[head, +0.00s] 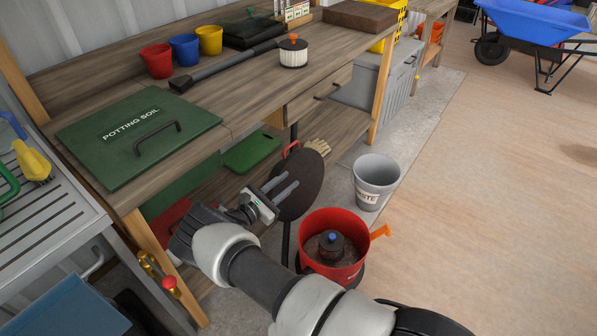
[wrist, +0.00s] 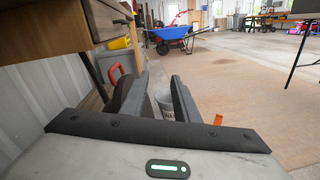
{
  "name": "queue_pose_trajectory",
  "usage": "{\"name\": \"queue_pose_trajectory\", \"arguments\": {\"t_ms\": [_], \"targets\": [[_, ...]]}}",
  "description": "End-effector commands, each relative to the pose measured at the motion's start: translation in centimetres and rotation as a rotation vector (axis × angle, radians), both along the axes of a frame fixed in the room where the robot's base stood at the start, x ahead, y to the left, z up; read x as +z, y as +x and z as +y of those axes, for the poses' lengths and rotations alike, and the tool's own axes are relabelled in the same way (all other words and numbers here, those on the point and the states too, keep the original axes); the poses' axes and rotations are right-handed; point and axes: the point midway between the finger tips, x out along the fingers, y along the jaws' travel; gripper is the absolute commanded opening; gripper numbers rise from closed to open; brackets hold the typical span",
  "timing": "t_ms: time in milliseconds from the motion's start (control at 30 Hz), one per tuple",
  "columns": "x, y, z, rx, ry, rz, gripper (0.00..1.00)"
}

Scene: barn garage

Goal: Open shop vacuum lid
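The shop vacuum's red drum (head: 312,255) stands on the floor below the workbench. It is uncovered, and a dark filter with a blue knob (head: 332,240) shows inside. The round black lid (head: 308,192) with its red handle (head: 291,149) stands steeply tilted above the drum's back left side. In the wrist view, the lid (wrist: 122,92) shows partly, left of the left finger, with the red handle (wrist: 115,72) above. My gripper (head: 291,179) is open, its fingers across the lid's face in the head view; I cannot tell whether they touch it. In the wrist view, the gap between the fingers (wrist: 160,82) is empty.
A grey waste bin (head: 376,180) stands right of the drum. An orange latch (head: 380,232) sticks out from the drum's right side. The workbench (head: 245,88) holds pots, a white filter (head: 293,54) and a green potting-soil lid (head: 138,135). Open floor lies right.

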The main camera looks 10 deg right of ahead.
Motion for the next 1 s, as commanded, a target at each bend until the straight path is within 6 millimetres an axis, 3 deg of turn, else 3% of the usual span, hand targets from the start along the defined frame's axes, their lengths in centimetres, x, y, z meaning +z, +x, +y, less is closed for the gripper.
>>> {"name": "queue_pose_trajectory", "arguments": {"t_ms": [200,767,867,1000], "targets": [[0.0,-1.6,1.9,0.000,0.001,0.001,0.28],[0.0,-1.8,2.1,-0.001,0.002,0.000,0.28],[0.9,-1.7,1.7,-0.026,0.024,-0.007,0.28],[4.7,-1.6,-0.7,-0.154,0.144,-0.034,0.28]]}}
